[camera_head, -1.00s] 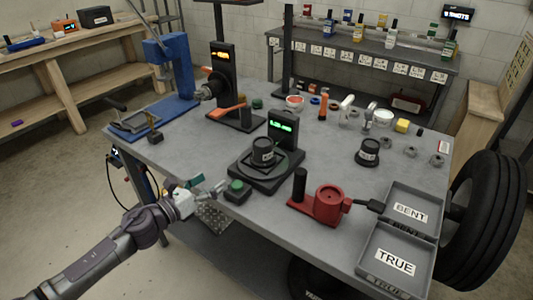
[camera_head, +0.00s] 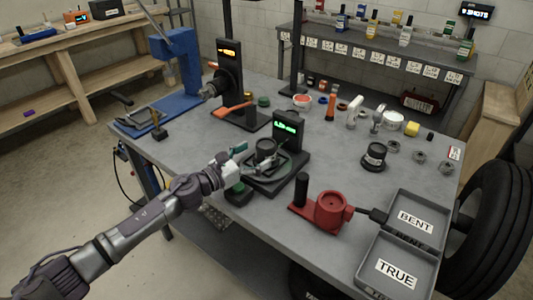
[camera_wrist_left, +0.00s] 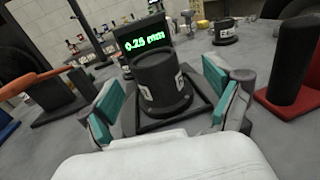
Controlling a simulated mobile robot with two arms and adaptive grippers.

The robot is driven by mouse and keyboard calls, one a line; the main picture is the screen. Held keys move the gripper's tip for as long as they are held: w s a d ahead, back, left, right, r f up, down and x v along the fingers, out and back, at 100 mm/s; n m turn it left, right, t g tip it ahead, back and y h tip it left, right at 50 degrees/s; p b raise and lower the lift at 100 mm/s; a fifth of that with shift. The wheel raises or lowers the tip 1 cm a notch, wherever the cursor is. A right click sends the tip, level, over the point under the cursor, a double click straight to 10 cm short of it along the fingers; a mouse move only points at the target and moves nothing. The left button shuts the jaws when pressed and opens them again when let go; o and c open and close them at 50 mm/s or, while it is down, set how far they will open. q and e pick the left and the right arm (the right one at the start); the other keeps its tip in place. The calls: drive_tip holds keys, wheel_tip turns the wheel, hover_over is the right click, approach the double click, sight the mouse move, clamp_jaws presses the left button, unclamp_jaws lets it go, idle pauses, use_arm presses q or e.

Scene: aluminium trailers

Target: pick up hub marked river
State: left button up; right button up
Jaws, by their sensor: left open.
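A dark hub (camera_head: 266,147) with a white label sits upright on the square black plate of a gauge stand (camera_head: 291,134). Its label is partly turned away and I cannot read it whole. In the left wrist view this hub (camera_wrist_left: 160,80) stands between the teal finger pads, with a gap on both sides. My left gripper (camera_head: 251,162) is open at the near left side of the hub. A second dark labelled hub (camera_head: 375,157) stands on the table to the right; its label is too small to read. My right gripper is not in view.
A green button box (camera_head: 238,193) sits under my left gripper. A red fixture (camera_head: 330,211) stands to the right, with grey trays marked BENT (camera_head: 414,222) and TRUE (camera_head: 396,273) beyond it. A black post stand (camera_head: 229,82) rises behind.

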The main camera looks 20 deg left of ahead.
sight(258, 150)
use_arm(q)
drive_tip(key=x, duration=0.2)
drive_tip(key=p+x, duration=0.1)
drive_tip(key=x, duration=0.1)
drive_tip(key=shift+w+a+r, duration=0.2)
drive_tip(key=shift+w, duration=0.2)
drive_tip(key=shift+w+d+f, duration=0.15)
drive_tip(key=shift+w+d, duration=0.05)
drive_tip(key=shift+w, duration=0.05)
drive_tip(key=shift+s+a, duration=0.1)
drive_tip(key=shift+c, duration=0.3)
drive_tip(key=c, duration=1.6)
drive_tip(key=shift+r, duration=0.2)
clamp_jaws()
